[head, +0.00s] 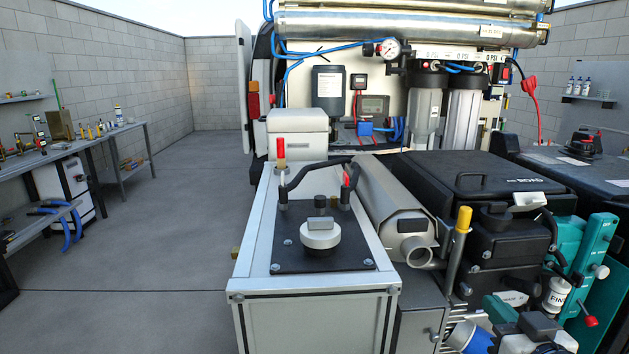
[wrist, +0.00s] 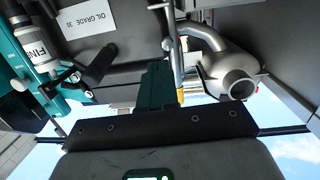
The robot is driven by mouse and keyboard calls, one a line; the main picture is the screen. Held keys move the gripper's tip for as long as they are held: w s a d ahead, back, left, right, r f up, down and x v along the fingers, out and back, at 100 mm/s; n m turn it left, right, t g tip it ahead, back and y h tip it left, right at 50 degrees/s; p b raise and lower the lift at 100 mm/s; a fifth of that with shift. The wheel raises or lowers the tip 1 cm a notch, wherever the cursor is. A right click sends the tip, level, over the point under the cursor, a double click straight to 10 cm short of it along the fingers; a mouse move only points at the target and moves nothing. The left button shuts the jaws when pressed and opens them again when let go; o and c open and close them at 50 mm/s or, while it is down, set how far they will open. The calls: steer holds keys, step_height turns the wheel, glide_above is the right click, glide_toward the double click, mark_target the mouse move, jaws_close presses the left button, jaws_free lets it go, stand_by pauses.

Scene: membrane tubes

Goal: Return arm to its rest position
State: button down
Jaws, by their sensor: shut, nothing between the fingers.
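My gripper (wrist: 157,70) shows in the wrist view as teal fingers held together with nothing between them, in front of a dark mount. In the head view my gripper (head: 495,305) is at the lower right, low in front of the black case and right of the yellow-tipped lever. Part of my arm is cut off by the bottom edge there. Two silver membrane tubes (head: 410,28) lie across the top of the open van, well apart from my gripper.
Close by are the black case (head: 505,178), a grey canister with a pipe outlet (head: 412,248), a yellow-tipped lever (head: 460,230), a teal clamp (head: 597,245) and a FINE-labelled filter (wrist: 35,50). A white-framed cabinet (head: 310,300) stands left. The floor (head: 170,240) further left is open.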

steer(key=s+a+f+g, duration=0.1)
steer(key=s+f+g, duration=0.4)
steer(key=f, duration=0.7)
steer(key=s+a+f+g, duration=0.1)
steer(key=s+f+g, duration=0.2)
steer(key=s+f, duration=0.3)
steer(key=s+f+g, duration=0.4)
steer(key=s+f, duration=0.2)
steer(key=s, duration=0.6)
steer(key=s+a+f+g, duration=0.1)
steer(key=s+f+g, duration=0.2)
steer(key=s+f, duration=0.3)
steer(key=s, duration=0.3)
steer(key=shift+s+a+f+g, duration=0.15)
steer(key=shift+s+a+g, duration=0.15)
steer(key=shift+s+a, duration=0.05)
steer(key=c, duration=1.9)
jaws_free()
